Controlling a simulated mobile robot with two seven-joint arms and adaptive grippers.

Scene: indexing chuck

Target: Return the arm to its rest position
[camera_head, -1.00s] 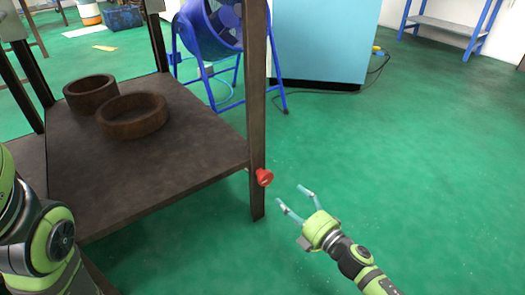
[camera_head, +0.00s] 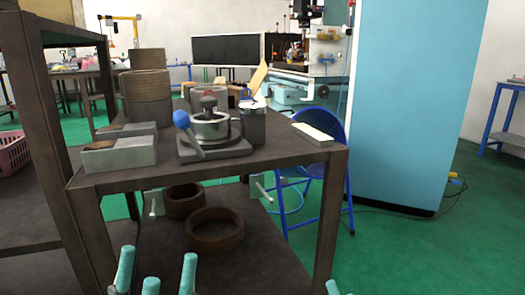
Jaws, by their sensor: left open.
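My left gripper (camera_head: 157,272) shows at the bottom edge, left of centre, as teal fingertips pointing up. They stand apart with nothing seen between them, in front of the workbench's lower shelf. A single teal fingertip of my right gripper (camera_head: 332,287) shows at the bottom edge, right of centre; the rest is out of frame. The indexing chuck (camera_head: 213,130), a grey round body on a dark base with a blue-knobbed lever (camera_head: 183,121), sits on the dark workbench top (camera_head: 260,150). Neither gripper touches it.
Grey blocks (camera_head: 120,153) and stacked rings (camera_head: 147,95) stand left of the chuck; a pale bar (camera_head: 312,133) lies right. Brown rings (camera_head: 214,229) lie on the lower shelf. Green floor is free at right.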

